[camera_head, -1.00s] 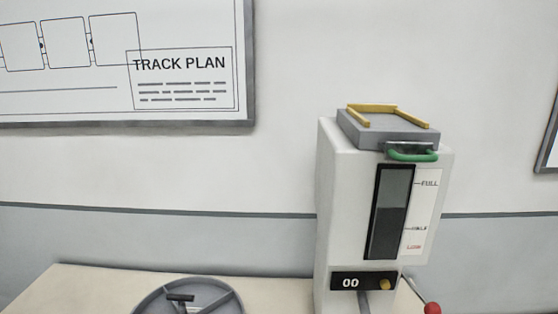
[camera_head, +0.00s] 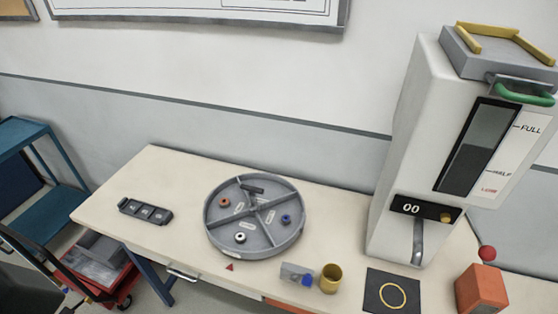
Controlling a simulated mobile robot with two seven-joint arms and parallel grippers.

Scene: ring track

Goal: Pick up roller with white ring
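The roller with the white ring (camera_head: 239,238) sits in the front compartment of a round grey divided tray (camera_head: 207,233) on the table. A roller with a red ring (camera_head: 224,201) is in the left compartment. A roller with a blue ring (camera_head: 286,218) is in the right compartment. The rollers stand apart from each other and from the dividers, as far as I can tell at this size. A dark handle-like piece sits at the tray's back. Neither of my grippers is in view.
A tall white dispenser (camera_head: 400,130) stands right of the tray on the table (camera_head: 150,180). In front are a yellow cup (camera_head: 330,278), a small grey block (camera_head: 296,273), a black card with a yellow ring (camera_head: 392,291) and an orange block (camera_head: 481,290). A dark three-part holder (camera_head: 145,211) lies left.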

